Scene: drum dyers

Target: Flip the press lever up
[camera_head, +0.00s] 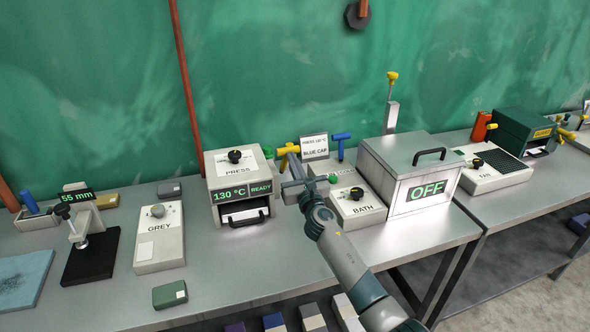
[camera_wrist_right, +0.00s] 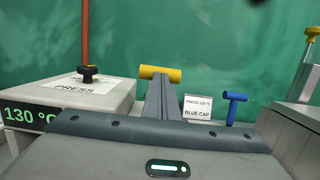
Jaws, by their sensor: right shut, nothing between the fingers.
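A white press (camera_head: 239,185) with a black knob on top shows "130 °C" and "READY". It also shows at the left of the right wrist view (camera_wrist_right: 75,95). A yellow T-shaped handle (camera_head: 288,149) stands just right of the press. My right gripper (camera_head: 293,163) is shut and empty, its fingers pointing at this handle. In the right wrist view the yellow handle (camera_wrist_right: 160,73) shows just beyond the fingertips; I cannot tell if they touch. The fingers hide its lower part. A blue T-shaped handle (camera_head: 341,137) stands right of a card reading "BLUE CAP" (camera_head: 314,146). My left gripper is out of view.
Right of my arm stand the BATH control box (camera_head: 358,210) and a lidded metal tank (camera_head: 409,177) marked "OFF". A yellow-capped lever (camera_head: 391,86) rises behind the tank. The GREY box (camera_head: 159,240) is at left.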

